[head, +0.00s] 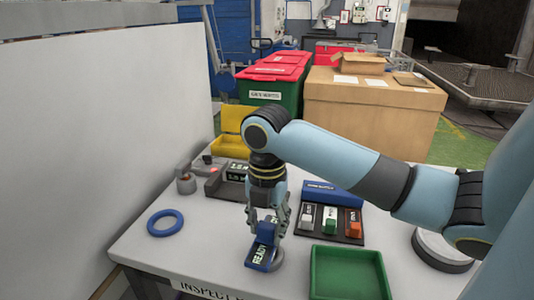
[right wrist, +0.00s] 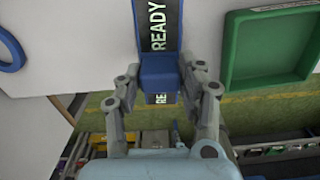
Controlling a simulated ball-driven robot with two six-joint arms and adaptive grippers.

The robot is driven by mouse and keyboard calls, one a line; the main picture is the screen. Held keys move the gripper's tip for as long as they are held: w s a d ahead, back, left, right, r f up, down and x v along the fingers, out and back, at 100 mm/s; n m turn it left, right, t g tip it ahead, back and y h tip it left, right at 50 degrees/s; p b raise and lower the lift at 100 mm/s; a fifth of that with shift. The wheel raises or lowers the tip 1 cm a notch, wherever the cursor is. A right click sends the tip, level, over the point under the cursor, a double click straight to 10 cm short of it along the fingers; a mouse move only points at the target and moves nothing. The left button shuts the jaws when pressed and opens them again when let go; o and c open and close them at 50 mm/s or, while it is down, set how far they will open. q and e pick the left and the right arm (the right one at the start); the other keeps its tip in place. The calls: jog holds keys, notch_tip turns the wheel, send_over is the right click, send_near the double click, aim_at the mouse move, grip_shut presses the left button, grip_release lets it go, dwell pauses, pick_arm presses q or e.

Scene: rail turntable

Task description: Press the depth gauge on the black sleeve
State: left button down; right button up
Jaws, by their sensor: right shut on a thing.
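My right gripper (head: 266,214) points down over the table and is shut on a blue piece with a black READY face, which I take for the depth gauge (head: 260,256). In the right wrist view, the fingers of the right gripper (right wrist: 160,78) stand on both sides of the gauge's blue block (right wrist: 158,66). The READY face runs up to the top edge there. A grey round part shows beside the gauge's lower end in the head view. I cannot make out a black sleeve for certain. My left gripper is in neither view.
A blue ring (head: 165,222) lies at the left. A small grey cylinder (head: 186,183) and a grey fixture (head: 229,183) stand behind. A rack with grey, green and red blocks (head: 318,225) and a green tray (head: 348,278) are at the right. A white panel (head: 110,130) bounds the left.

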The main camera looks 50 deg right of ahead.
jog(key=shift+o, duration=0.2)
jog(key=shift+s+f+p, duration=0.1)
jog(key=shift+p, duration=0.2)
dwell(1.0)
notch_tip(320, 180, up, 7)
jog(key=p, duration=0.7)
jog(key=shift+p, duration=0.4)
jog(key=shift+c, duration=0.2)
